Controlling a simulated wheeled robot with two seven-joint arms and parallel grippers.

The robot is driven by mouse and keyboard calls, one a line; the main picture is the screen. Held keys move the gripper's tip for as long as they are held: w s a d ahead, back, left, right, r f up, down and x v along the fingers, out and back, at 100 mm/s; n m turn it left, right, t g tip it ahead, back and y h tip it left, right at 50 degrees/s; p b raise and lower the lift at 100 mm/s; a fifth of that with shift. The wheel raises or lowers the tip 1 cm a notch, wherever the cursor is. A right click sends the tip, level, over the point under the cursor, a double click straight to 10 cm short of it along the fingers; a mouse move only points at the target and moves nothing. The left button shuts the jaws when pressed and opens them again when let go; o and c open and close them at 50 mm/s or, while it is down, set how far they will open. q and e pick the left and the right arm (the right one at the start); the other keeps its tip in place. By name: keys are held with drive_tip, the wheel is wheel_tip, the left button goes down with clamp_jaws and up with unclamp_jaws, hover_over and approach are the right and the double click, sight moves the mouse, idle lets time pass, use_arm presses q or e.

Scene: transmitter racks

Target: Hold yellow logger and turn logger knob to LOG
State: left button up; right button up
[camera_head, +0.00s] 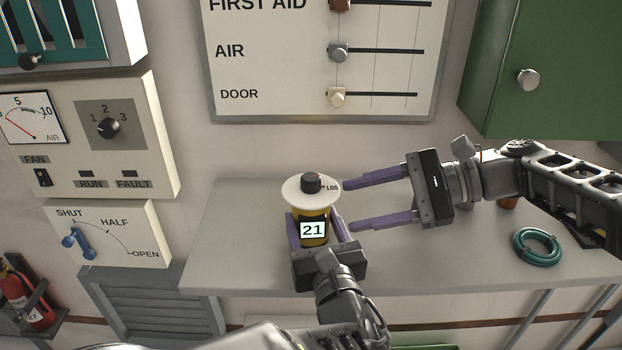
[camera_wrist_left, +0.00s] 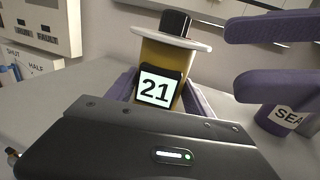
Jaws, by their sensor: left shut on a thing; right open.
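The yellow logger (camera_head: 318,238) stands upright, with a display reading 21, a white disc (camera_head: 296,193) on top and a dark knob (camera_head: 312,182) at the disc's middle. The word LOG is printed at the disc's right edge. My left gripper (camera_head: 313,226) is shut on the logger's body from the front. In the left wrist view the logger (camera_wrist_left: 181,94) sits between the purple fingers, its knob (camera_wrist_left: 175,22) above. My right gripper (camera_head: 347,206) is open and empty just right of the logger, fingers pointing left, apart from the knob. The knob's exact pointing direction is unclear.
The grey table (camera_head: 235,225) is clear left of the logger. A teal hose coil (camera_head: 538,248) lies at the right. A wall panel with sliders (camera_head: 338,97) and a green cabinet (camera_head: 555,70) are behind. A purple object with lettering (camera_wrist_left: 283,118) shows in the left wrist view.

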sight(311, 176)
drive_tip(key=d+m+t+y, duration=0.1)
drive_tip(key=m, duration=0.2)
drive_tip(key=w+d+m+t+y, duration=0.1)
drive_tip(key=m, duration=0.1)
drive_tip(key=d+m+t+y, duration=0.1)
drive_tip(key=m, duration=0.2)
drive_tip(key=shift+w+d+r+m+t, duration=0.1)
drive_tip(key=shift+w+r+m+t, duration=0.2)
drive_tip(key=shift+w+r, duration=0.1)
drive_tip(key=x, duration=1.2)
drive_tip(key=shift+r, duration=0.1)
clamp_jaws()
